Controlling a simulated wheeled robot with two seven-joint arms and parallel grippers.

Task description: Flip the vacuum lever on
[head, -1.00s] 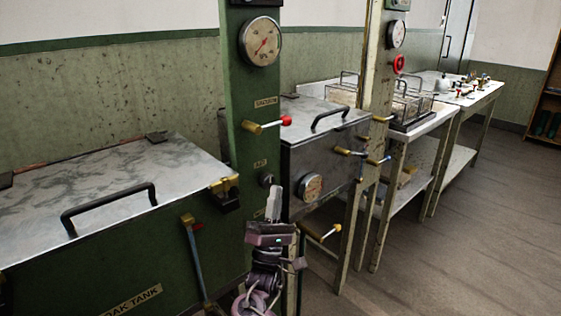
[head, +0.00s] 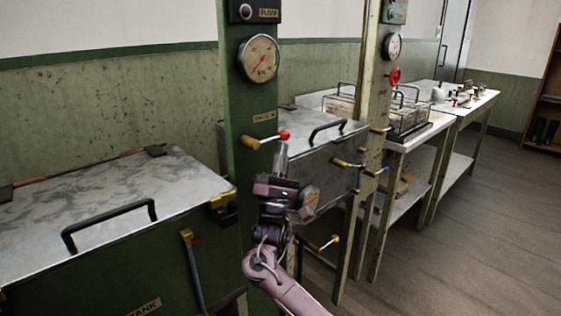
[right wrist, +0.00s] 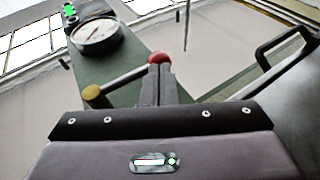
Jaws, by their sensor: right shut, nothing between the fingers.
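The vacuum lever (head: 264,139) sticks out to the right from the green panel post (head: 235,100), under the gauge and a small label. It has a brass hub, a pale rod and a red knob (head: 283,134). My right gripper (head: 281,150) is shut and empty, with its fingertips pointing up just below the red knob. In the right wrist view the lever's rod (right wrist: 124,81) and brass hub show left of the shut fingers (right wrist: 158,75), and the red knob (right wrist: 158,58) shows at their tips. I cannot tell whether they touch. My left gripper is out of view.
A green soak tank (head: 110,270) with a metal lid and black handle stands at left. A metal box (head: 320,145) with a handled lid stands behind my right gripper. A pale post (head: 372,100) with a red valve wheel stands to its right. Open floor lies at right.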

